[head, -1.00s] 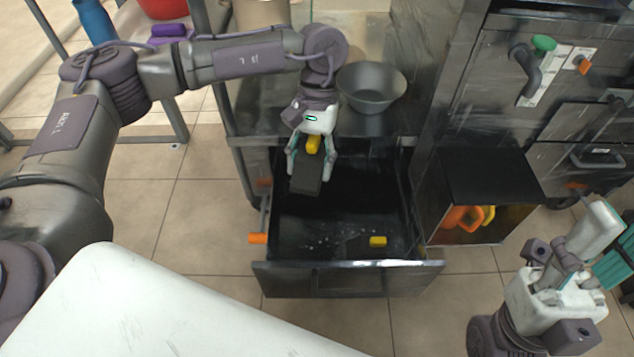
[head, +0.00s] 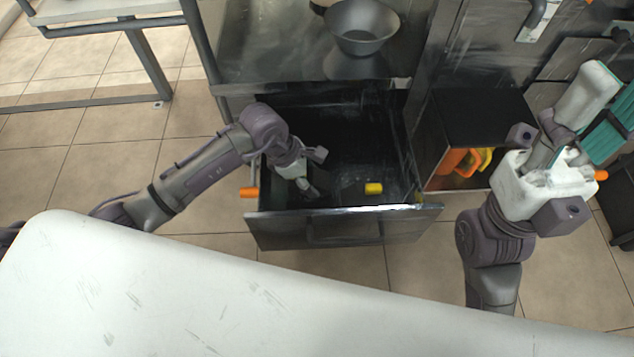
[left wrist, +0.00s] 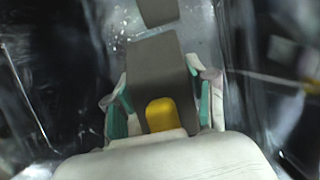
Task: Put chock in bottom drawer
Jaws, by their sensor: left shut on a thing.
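The open bottom drawer (head: 345,228) is dark metal with a wet-looking floor. My left gripper (head: 308,186) is down inside it at the left. In the left wrist view my left gripper (left wrist: 163,105) is shut on a dark grey chock (left wrist: 158,65) with a yellow handle, one finger on each side. In the head view the held chock is mostly hidden by the gripper. A second chock (left wrist: 158,12) lies ahead of it; its yellow handle (head: 374,188) shows in the drawer. My right gripper (head: 580,140) is raised at the right, and its finger opening is unclear.
A grey bowl (head: 362,28) stands on the counter above the drawer. An open compartment (head: 478,115) right of the drawer holds orange and yellow things. An orange peg (head: 249,192) sticks out at the drawer's left side. A white surface (head: 200,285) fills the foreground.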

